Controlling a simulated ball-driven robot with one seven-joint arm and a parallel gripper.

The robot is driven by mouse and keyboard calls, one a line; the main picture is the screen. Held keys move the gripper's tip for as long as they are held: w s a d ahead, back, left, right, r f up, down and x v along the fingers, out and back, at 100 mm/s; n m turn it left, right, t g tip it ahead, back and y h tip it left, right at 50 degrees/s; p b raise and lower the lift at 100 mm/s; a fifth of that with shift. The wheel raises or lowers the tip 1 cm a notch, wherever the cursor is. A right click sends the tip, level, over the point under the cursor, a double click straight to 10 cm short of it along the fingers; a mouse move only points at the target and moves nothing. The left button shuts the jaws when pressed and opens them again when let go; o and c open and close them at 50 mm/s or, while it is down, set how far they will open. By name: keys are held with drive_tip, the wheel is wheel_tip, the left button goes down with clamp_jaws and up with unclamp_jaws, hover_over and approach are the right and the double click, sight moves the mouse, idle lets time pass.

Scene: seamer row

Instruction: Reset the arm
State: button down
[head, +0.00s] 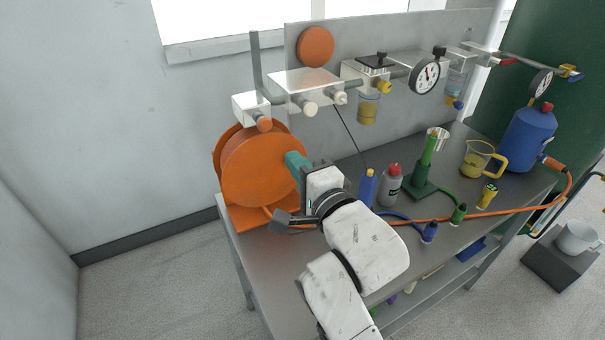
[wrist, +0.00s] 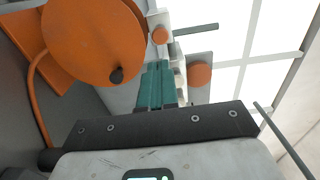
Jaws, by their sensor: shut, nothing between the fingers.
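My gripper (head: 296,161) reaches over the left end of the grey bench, in front of the orange hose reel (head: 262,168). Its teal fingers are shut together with nothing between them. In the wrist view the shut fingers (wrist: 155,83) point away from the camera, beside the orange reel (wrist: 95,40) with its dark knob. My white arm comes up from the bottom of the head view and hides part of the bench. I cannot tell from these views whether the fingertips touch the reel.
The bench (head: 268,262) holds a blue bottle (head: 367,188), a grey bottle with a red cap (head: 389,186), a green stand (head: 422,180), a yellow jug (head: 478,160) and a blue tank (head: 529,138). An orange hose crosses it. A wall panel with gauges (head: 424,77) stands behind. Floor at left is clear.

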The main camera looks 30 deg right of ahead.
drive_tip(key=s+d+f+n+g, duration=0.1)
drive_tip(key=s+f+n+g, duration=0.2)
drive_tip(key=f, duration=0.4)
drive_tip(key=s+d+f+n+g, duration=0.1)
drive_tip(key=s+f+n+g, duration=0.2)
drive_tip(key=s+f, duration=0.3)
drive_tip(key=s+d+f+n+g, duration=0.2)
drive_tip(key=s+f, duration=0.3)
drive_tip(key=f, duration=0.4)
drive_tip(key=shift+s+f+n+g+h, duration=0.15)
drive_tip(key=shift+n+g+h, duration=0.15)
drive_tip(key=shift+n+g, duration=0.3)
drive_tip(key=s+d+f+n+g, duration=0.1)
drive_tip(key=s+f+n+g, duration=0.3)
drive_tip(key=s, duration=0.5)
drive_tip(key=s+d+f+n+g, duration=0.1)
drive_tip(key=s+f+n+g, duration=0.2)
drive_tip(key=s, duration=0.6)
wheel_tip(320, 180, down, 3)
drive_tip(key=shift+d+r+n+g, duration=0.2)
drive_tip(key=shift+n+g, duration=0.2)
drive_tip(key=shift+n, duration=0.3)
